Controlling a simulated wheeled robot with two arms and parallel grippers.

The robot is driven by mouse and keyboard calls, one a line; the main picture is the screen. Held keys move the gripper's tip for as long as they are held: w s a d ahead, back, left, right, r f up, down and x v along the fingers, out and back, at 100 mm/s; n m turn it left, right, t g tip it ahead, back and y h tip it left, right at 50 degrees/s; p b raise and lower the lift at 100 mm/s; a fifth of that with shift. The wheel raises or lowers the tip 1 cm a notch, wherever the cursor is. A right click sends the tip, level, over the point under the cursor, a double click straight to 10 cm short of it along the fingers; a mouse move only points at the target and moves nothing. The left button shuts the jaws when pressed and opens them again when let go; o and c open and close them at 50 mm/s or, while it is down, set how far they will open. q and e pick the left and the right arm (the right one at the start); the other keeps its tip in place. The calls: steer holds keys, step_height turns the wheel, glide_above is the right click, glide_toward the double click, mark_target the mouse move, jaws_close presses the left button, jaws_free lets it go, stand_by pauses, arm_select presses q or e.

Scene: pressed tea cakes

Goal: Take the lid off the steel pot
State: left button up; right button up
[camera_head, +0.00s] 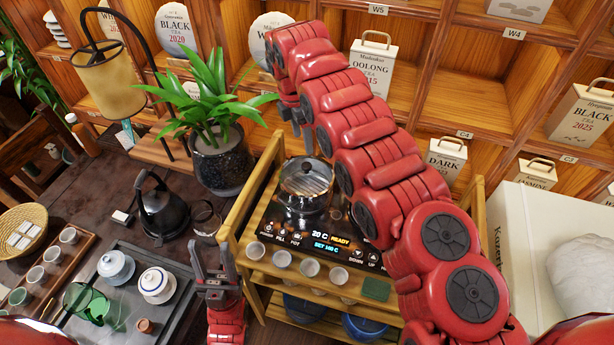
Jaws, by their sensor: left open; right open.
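The steel pot (303,203) stands on the dark hob panel of a wooden stand in the middle. Its lid (318,185) rests on top, with a dark knob at its middle. My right gripper (303,136) hangs behind and above the pot, with its fingers pointing down. It is open, holds nothing, and appears apart from the lid. My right arm passes close by the pot's right side in the picture. My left gripper (212,258) is open and empty at the lower left of the stand, pointing up in the picture, away from the pot.
Small cups (282,259) line the stand's front edge. A black kettle (162,207) and a potted plant (220,160) are to the left. A tea tray (190,283) holds a white gaiwan (157,284). Shelves with tea boxes (373,64) stand behind.

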mark_target(307, 165)
steer(key=f, duration=0.2)
steer(key=f+p, duration=0.1)
steer(key=shift+d, duration=0.25)
steer(key=shift+f, duration=0.5)
steer(key=f+p, duration=0.2)
steer(key=shift+s+d+p, duration=0.1)
steer(key=shift+s+p, duration=0.05)
steer(key=shift+p, duration=0.2)
step_height(307, 165, down, 3)
steer(key=shift+r, duration=0.2)
steer(key=shift+d+f, duration=0.15)
steer(key=shift+f, duration=0.2)
jaws_close()
